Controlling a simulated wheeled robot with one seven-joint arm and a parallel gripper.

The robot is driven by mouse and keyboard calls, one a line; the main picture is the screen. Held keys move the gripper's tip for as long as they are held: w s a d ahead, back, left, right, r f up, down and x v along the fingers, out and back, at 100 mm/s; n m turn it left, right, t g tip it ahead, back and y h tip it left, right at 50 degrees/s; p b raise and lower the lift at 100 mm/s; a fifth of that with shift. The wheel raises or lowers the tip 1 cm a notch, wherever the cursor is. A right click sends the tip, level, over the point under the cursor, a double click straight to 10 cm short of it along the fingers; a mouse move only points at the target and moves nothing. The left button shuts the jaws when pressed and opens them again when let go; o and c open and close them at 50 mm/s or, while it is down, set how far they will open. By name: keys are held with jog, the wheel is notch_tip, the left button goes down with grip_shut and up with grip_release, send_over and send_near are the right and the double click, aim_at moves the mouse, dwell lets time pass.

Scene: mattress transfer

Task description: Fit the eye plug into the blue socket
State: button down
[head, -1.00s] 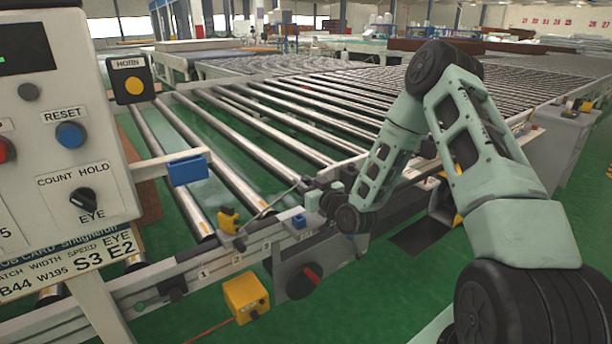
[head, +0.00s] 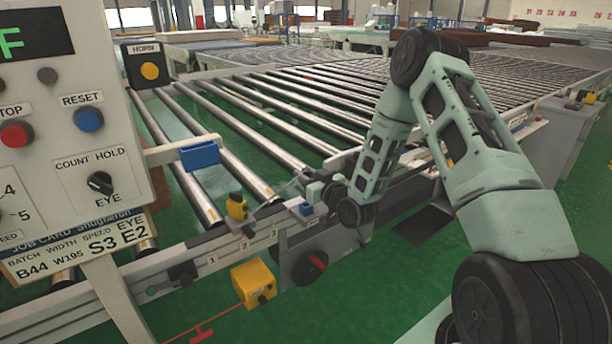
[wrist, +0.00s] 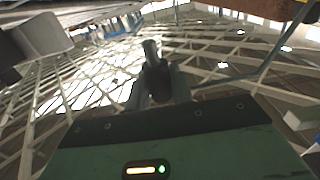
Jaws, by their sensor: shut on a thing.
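In the wrist view my gripper (wrist: 155,88) is shut on a grey, roughly cylindrical piece, the eye plug (wrist: 151,50), which stands out past the fingers. In the head view my gripper (head: 314,190) is at the near side rail of the roller conveyor, and the plug is too small to make out clearly. A thin cable runs from near the gripper towards a yellow sensor (head: 236,207) on the rail. A small blue socket (head: 306,209) sits on the rail, just below the gripper in the picture. I cannot tell whether plug and socket touch.
A control panel (head: 60,120) stands at the left, with a bracket carrying a larger blue block (head: 200,154). A yellow box (head: 253,284) and a dark round knob with a red handle (head: 310,266) are below the rail. Rollers (head: 280,125) stretch behind. Green floor is open in front.

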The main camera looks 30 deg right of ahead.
jog(key=shift+f+b, duration=1.65)
jog(key=shift+f, duration=0.55)
jog(key=shift+b, duration=0.55)
jog(key=shift+f+b, duration=1.55)
jog(key=shift+f, duration=0.05)
jog(key=c, duration=1.1)
grip_release()
jog(key=shift+c, duration=0.2)
jog(key=shift+s, duration=0.1)
